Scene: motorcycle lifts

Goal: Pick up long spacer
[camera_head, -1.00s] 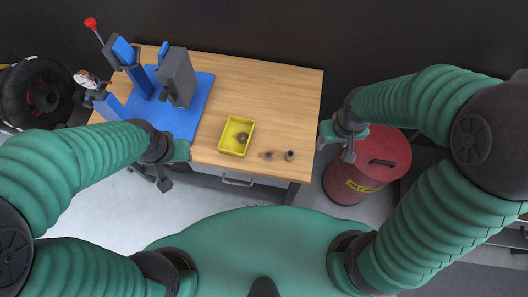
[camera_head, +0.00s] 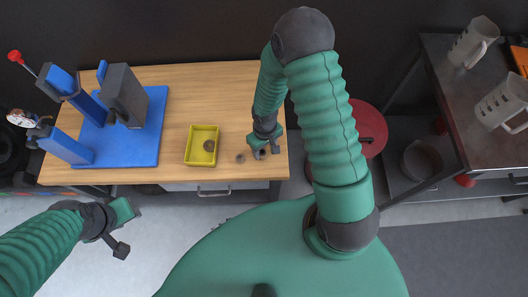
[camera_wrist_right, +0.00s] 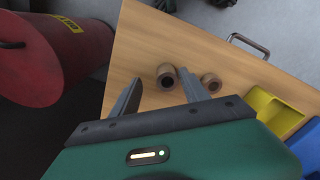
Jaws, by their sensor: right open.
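Two small brown hollow spacers stand on the wooden table. In the right wrist view the taller-looking one (camera_wrist_right: 166,77), the long spacer, lies between and just beyond the fingertips. The shorter one (camera_wrist_right: 211,84) is just right of the right finger; it also shows in the head view (camera_head: 240,158). My right gripper (camera_head: 266,152) is low over the table's front right part, open and empty; it also shows in the wrist view (camera_wrist_right: 159,80). In the head view it largely hides the long spacer. My left gripper (camera_head: 122,230) hangs in front of the table, away from the spacers; its jaw state is unclear.
A blue plate (camera_head: 150,152) with a blue-and-grey fixture (camera_head: 123,95) fills the table's left. A red drum (camera_head: 372,130) stands off the right edge. The table behind the bin is clear.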

